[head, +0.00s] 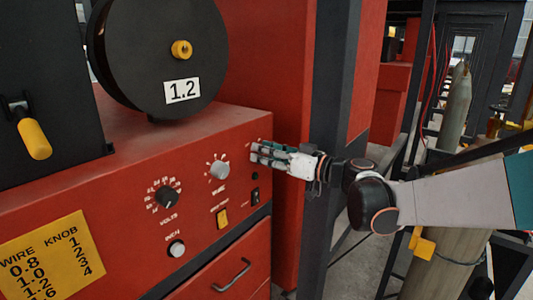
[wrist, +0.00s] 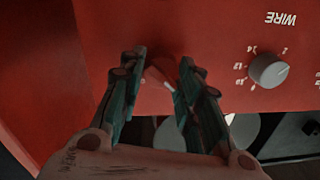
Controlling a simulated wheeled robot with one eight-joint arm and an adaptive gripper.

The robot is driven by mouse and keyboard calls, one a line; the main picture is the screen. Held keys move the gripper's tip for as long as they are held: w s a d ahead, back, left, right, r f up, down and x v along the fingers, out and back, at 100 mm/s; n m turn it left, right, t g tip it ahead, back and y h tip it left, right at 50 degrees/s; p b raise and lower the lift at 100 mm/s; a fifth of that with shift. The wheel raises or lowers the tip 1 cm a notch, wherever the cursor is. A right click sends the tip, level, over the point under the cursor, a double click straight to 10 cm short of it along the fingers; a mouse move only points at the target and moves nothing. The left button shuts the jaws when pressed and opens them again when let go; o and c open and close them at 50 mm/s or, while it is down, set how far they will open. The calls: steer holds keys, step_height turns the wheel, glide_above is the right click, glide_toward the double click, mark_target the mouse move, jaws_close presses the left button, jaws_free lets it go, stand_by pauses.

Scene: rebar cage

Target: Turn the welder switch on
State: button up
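The red welder (head: 130,225) fills the left of the head view, with its control panel facing me. My gripper (head: 256,152) is at the panel's upper right corner, right of and above the wire knob (head: 219,170). In the wrist view my gripper (wrist: 160,72) has its two fingers apart, pointing at the red panel. A small pale, lever-like shape (wrist: 160,78) shows between the fingers; I cannot tell for sure that it is the switch, or whether the fingers touch it. In the head view my fingers hide that spot. The wire knob also shows right of the fingers (wrist: 268,70).
The panel also carries a black volts knob (head: 167,197), an inch button (head: 177,249), a yellow rocker (head: 222,218) and a small black switch (head: 255,195). A wire spool (head: 135,60) stands on top. A dark post (head: 330,130) stands close behind my gripper. A gas cylinder (head: 455,110) is at right.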

steer(key=shift+m, duration=0.3)
steer(key=shift+f+m+t+b, duration=0.15)
steer(key=shift+m+t+b, duration=0.15)
steer(key=shift+m, duration=4.15)
steer(key=shift+f+m+t+b, duration=0.2)
steer(key=shift+m+b, duration=0.15)
steer(key=shift+m, duration=4.1)
steer(key=o, duration=1.1)
